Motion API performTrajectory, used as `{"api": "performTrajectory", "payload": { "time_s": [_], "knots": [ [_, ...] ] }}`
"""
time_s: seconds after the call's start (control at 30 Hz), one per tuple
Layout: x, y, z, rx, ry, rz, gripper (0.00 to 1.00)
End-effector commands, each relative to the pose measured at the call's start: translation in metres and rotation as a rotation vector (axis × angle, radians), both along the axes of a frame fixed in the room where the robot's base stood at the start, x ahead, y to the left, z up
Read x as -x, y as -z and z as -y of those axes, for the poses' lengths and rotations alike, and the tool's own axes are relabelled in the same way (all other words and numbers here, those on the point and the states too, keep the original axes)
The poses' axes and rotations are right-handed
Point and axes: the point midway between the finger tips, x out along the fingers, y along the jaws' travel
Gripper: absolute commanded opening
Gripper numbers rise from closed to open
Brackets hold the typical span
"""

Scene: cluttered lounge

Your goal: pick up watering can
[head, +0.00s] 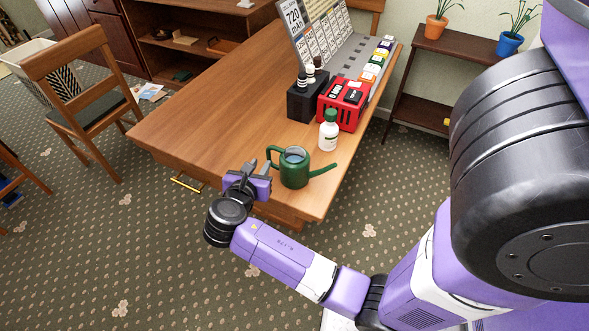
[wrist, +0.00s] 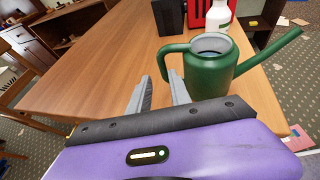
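The green watering can (head: 295,174) stands upright on the wooden table near its front right corner. Its handle is on the left and its spout points right. In the wrist view the can (wrist: 208,72) is just beyond and right of the fingers. My gripper (head: 250,172) is at the table's front edge, left of the can. The two grey fingers (wrist: 160,94) are apart with only bare tabletop between them. The right finger is close to the can's handle; I cannot tell whether it touches.
A white bottle (head: 328,133) stands behind the can, with a red box (head: 344,104) and a black box (head: 307,103) farther back. The left tabletop (head: 210,115) is clear. A chair (head: 88,95) stands left. A dark shelf (head: 440,80) with potted plants is behind right.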

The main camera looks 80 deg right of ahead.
Motion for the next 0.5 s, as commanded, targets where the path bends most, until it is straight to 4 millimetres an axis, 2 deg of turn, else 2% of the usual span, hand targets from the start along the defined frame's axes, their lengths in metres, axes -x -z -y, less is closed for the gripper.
{"api": "performTrajectory", "payload": {
  "time_s": [0.37,0.5],
  "knots": [
    [0.001,0.01,0.033,0.004,0.013,-0.021,0.24],
    [0.003,0.018,0.052,0.004,0.013,-0.021,0.24]
  ]
}}
